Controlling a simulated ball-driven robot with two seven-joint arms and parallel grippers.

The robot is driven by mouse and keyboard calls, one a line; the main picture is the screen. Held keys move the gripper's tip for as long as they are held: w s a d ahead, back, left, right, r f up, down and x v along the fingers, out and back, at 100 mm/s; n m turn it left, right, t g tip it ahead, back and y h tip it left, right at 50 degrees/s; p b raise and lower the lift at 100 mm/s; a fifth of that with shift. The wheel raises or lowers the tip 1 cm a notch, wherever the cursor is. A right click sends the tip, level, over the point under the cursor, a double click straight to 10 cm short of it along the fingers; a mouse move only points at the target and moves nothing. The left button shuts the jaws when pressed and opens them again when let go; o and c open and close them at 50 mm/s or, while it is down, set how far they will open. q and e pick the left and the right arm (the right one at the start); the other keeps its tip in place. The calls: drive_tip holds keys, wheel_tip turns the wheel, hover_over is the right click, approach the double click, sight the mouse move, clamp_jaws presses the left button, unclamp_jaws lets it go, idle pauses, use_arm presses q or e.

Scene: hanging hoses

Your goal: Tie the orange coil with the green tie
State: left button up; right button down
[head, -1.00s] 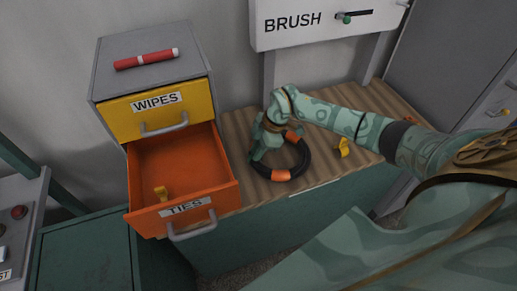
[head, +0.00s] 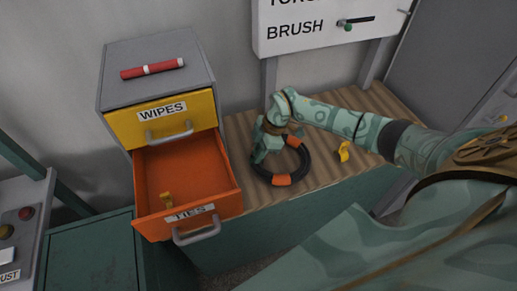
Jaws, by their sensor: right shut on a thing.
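The orange coil (head: 304,165) is a black ring of hose with orange bands, lying flat on the wooden bench top. My right gripper (head: 264,155) points down at the left edge of the ring. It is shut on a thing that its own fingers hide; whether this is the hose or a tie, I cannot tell. I cannot make out a green tie apart from the green gripper. My left gripper is not in view.
A shut yellow WIPES drawer (head: 185,112) is above, with a red marker (head: 152,68) on the cabinet top. Another yellow piece (head: 343,152) lies on the bench, right of the coil.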

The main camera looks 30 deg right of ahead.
drive_tip(key=shift+d+r+p, duration=0.1)
drive_tip(key=shift+r+p, duration=1.75)
drive_tip(key=shift+r, duration=0.35)
drive_tip(key=shift+f, duration=0.1)
drive_tip(key=c, duration=1.9)
unclamp_jaws()
clamp_jaws()
drive_tip(key=shift+w, duration=0.1)
